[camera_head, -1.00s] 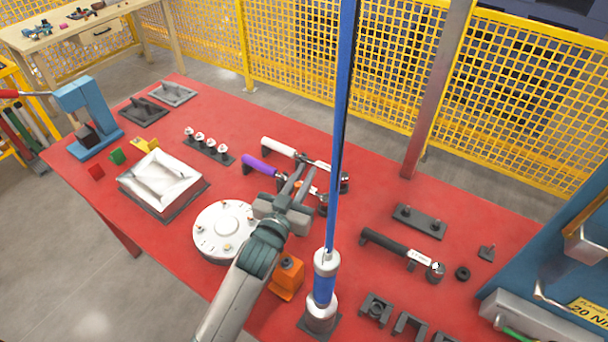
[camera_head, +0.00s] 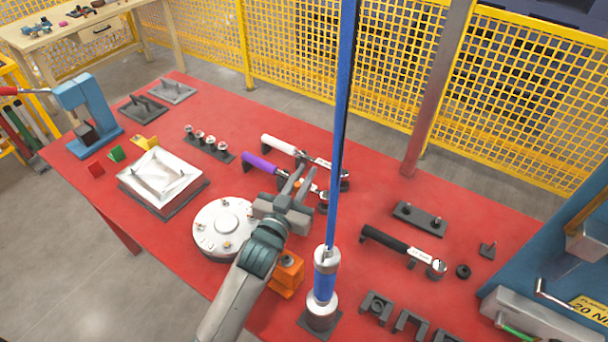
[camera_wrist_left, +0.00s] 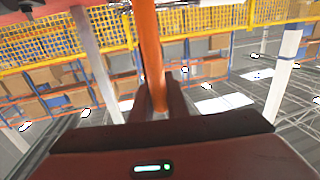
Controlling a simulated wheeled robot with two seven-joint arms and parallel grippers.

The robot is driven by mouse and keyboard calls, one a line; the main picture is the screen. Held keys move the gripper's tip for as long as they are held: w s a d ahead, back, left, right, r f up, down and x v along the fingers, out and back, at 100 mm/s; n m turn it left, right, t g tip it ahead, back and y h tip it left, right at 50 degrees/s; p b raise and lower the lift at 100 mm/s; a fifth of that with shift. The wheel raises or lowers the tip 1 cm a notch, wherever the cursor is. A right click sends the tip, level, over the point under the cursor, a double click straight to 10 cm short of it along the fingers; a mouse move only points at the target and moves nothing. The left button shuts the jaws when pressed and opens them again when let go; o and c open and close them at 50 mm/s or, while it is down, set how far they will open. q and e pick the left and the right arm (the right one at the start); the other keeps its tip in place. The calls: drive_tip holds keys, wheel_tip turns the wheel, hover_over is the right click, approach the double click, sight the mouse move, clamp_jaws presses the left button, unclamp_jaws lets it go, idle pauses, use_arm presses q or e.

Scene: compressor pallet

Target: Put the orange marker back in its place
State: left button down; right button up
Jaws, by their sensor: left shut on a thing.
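My left gripper (camera_head: 301,184) is above the red table, over the area between the purple-handled wrench and the round white disc. It is shut on the orange marker, whose small orange part (camera_head: 298,183) shows between the fingers. In the left wrist view the orange marker (camera_wrist_left: 150,50) is a long orange rod running from between the fingers (camera_wrist_left: 158,100) to the top edge. An orange block (camera_head: 289,262) with a dark round detail on top stands on the table below my left forearm, partly hidden by it. My right gripper is not in view.
A blue vertical rod with a silver tool (camera_head: 325,280) stands just right of my arm. The round white disc (camera_head: 222,228) lies to its left. Purple (camera_head: 262,163), white (camera_head: 279,146) and black (camera_head: 385,240) handled wrenches lie on the red table (camera_head: 355,290).

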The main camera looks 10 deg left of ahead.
use_arm(q)
drive_tip(key=c, duration=1.7)
unclamp_jaws()
drive_tip(key=shift+o, duration=0.2)
drive_tip(key=shift+s+f, duration=0.1)
drive_tip(key=shift+s, duration=0.05)
drive_tip(key=b+v, duration=0.4)
drive_tip(key=v, duration=1.3)
drive_tip(key=shift+b, duration=0.3)
drive_tip(key=shift+s, duration=0.1)
